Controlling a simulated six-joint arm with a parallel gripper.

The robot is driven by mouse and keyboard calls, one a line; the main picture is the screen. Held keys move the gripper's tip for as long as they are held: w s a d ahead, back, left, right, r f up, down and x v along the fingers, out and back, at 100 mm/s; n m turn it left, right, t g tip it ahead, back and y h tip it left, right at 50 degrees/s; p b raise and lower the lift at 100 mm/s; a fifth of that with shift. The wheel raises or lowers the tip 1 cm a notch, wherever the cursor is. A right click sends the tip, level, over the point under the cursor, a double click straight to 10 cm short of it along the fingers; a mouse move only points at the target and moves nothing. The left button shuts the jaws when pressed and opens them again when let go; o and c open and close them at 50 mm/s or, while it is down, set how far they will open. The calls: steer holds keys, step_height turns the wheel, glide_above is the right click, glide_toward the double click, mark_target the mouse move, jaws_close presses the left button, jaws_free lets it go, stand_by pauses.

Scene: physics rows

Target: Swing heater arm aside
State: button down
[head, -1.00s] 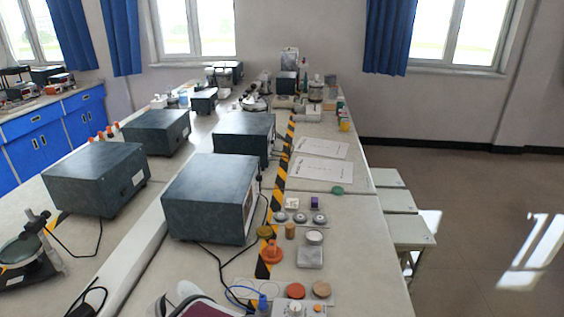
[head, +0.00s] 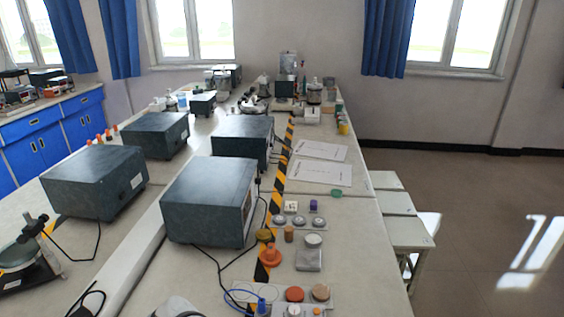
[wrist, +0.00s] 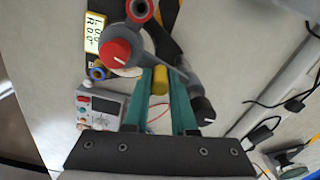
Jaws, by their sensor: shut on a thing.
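My gripper (wrist: 159,82) has two teal fingers and is seen in the wrist view. Its fingertips are shut on a small yellow knob (wrist: 160,78). A grey round body with a red knob (wrist: 117,50) is just left of the fingertips. A grey bar (wrist: 182,77) runs from behind the yellow knob to a dark grey knob (wrist: 203,110) on the right. I take this to be the heater arm, but the fingers hide part of it. I cannot make out the gripper or the yellow knob in the head view.
In the wrist view, a grey control box (wrist: 100,107) is left of the fingers, and a yellow-framed display (wrist: 95,32) is above it. Black cables (wrist: 262,130) lie at the right. In the head view, dark instrument boxes (head: 207,200) and small lidded pots (head: 294,293) occupy the bench.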

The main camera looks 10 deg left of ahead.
steer(key=shift+s+a+m, duration=0.65)
steer(key=shift+s+m, duration=0.05)
steer(key=shift+m, duration=1.3)
steer(key=shift+s+a+m, duration=0.65)
steer(key=shift+a+m, duration=0.05)
steer(key=shift+m, duration=1.3)
steer(key=shift+s+a+m, duration=0.65)
steer(key=shift+s+m, duration=0.05)
steer(key=shift+m, duration=1.3)
steer(key=shift+a, duration=0.1)
steer(key=c, duration=0.7)
jaws_free()
step_height(320, 180, up, 16)
steer(key=shift+f, duration=0.1)
